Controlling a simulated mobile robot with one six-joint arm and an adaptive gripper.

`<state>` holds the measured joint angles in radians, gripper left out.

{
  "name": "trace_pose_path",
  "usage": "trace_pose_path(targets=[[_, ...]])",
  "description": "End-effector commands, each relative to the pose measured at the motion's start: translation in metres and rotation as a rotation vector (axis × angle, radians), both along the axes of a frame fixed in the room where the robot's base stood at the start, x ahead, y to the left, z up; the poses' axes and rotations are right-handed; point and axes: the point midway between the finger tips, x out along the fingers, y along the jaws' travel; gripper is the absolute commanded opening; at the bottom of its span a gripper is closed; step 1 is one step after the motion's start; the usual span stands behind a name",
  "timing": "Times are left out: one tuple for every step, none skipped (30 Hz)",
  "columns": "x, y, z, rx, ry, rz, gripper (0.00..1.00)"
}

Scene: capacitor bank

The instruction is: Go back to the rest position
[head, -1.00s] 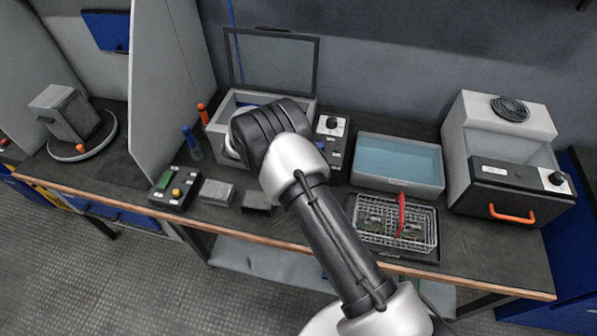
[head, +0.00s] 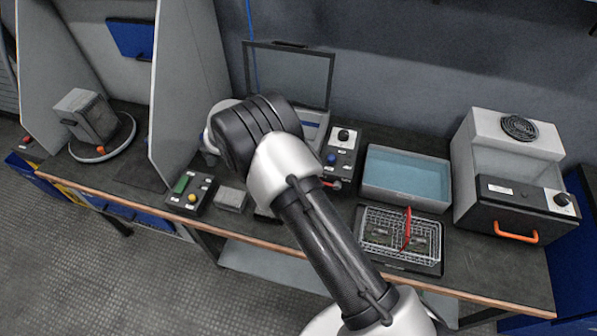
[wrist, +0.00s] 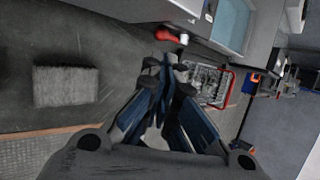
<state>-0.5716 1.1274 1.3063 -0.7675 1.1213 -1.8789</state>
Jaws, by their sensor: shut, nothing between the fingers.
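My gripper (wrist: 165,85) shows in the wrist view with its fingers together and nothing between them. It hangs above the bench, between a grey block at its left and a wire basket at its right. In the head view my arm reaches up and left over the bench, and its bulk hides the gripper and part of the open-lidded box (head: 318,120) behind it.
A wire basket (head: 372,243) with a red handle and green boards stands on the bench (head: 480,270), before a water-filled tray (head: 405,200). An oven-like unit (head: 510,205) with an orange handle stands right. A control box (head: 190,196) and grey block (head: 231,198) lie left of my arm.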

Motion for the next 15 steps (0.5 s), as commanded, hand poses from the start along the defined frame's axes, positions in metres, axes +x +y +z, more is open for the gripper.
trace_pose_path(targets=[[-0.001, 0.007, 0.007, 0.001, -0.002, 0.003, 0.0], [-0.001, 0.009, 0.01, 0.001, -0.002, 0.003, 0.0], [-0.002, 0.012, 0.013, 0.0, -0.001, 0.002, 0.0], [-0.002, 0.013, 0.015, 0.0, -0.001, 0.002, 0.0], [-0.003, 0.015, 0.017, 0.0, -0.001, 0.002, 0.0], [-0.003, 0.017, 0.018, 0.001, 0.0, 0.002, 0.0], [-0.004, 0.017, 0.019, 0.001, 0.0, 0.002, 0.0], [-0.004, 0.018, 0.019, 0.001, 0.0, 0.002, 0.0], [-0.004, 0.018, 0.02, 0.001, 0.001, 0.001, 0.0], [-0.004, 0.019, 0.02, 0.001, 0.001, 0.001, 0.0], [-0.004, 0.019, 0.02, 0.0, 0.001, 0.001, 0.0], [-0.004, 0.019, 0.02, 0.0, 0.001, 0.001, 0.0], [-0.004, 0.019, 0.02, 0.0, 0.001, 0.001, 0.0], [-0.004, 0.018, 0.02, 0.001, -0.001, 0.0, 0.0], [-0.004, 0.018, 0.023, 0.005, -0.005, -0.008, 0.0]])
